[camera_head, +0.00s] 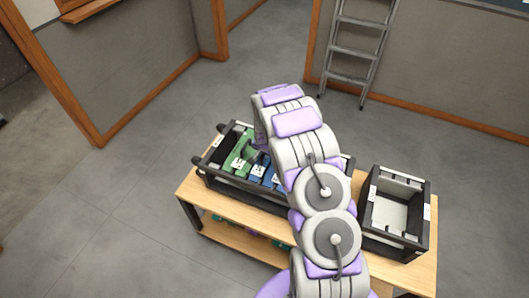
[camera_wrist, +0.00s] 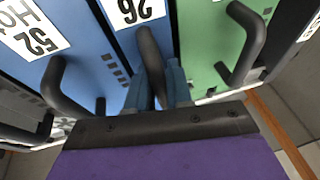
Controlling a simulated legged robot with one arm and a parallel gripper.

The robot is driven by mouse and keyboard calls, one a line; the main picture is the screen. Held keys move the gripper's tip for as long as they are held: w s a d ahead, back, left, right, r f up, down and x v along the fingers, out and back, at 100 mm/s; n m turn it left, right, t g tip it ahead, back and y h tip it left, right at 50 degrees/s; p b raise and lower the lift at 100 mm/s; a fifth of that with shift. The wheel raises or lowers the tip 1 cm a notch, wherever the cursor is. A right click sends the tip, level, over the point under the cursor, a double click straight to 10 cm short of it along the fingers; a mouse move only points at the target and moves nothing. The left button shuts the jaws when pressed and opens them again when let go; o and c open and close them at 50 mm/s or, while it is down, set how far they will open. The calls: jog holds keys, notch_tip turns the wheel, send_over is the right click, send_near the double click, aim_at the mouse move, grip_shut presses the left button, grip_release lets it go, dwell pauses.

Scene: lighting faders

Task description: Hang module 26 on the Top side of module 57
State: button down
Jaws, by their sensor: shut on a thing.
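Module 26 (camera_wrist: 137,48) is a blue block with a white "26" label and a black handle (camera_wrist: 151,55), seen at the top middle of the wrist view. My gripper (camera_wrist: 157,88) is shut on that handle, with a finger on either side of it. In the head view my arm covers the gripper and part of the module row, and the numbers there are too small to read. I cannot make out a module marked 57 in either view.
Blue module 52 (camera_wrist: 75,20) stands left of module 26, and a green module (camera_wrist: 215,40) stands right. In the head view, a dark rack (camera_head: 209,178) holds the modules on a wooden table (camera_head: 252,211). An apparently empty crate (camera_head: 365,222) stands at the right. A ladder (camera_head: 354,51) leans behind.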

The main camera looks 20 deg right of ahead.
jog(key=c, duration=0.9)
grip_release()
jog(key=shift+c, duration=0.2)
jog(key=w+p+v, duration=0.1)
jog(key=p+v, duration=0.4)
jog(key=v, duration=1.9)
jog(key=shift+w+d+r, duration=0.3)
jog(key=shift+w, duration=0.1)
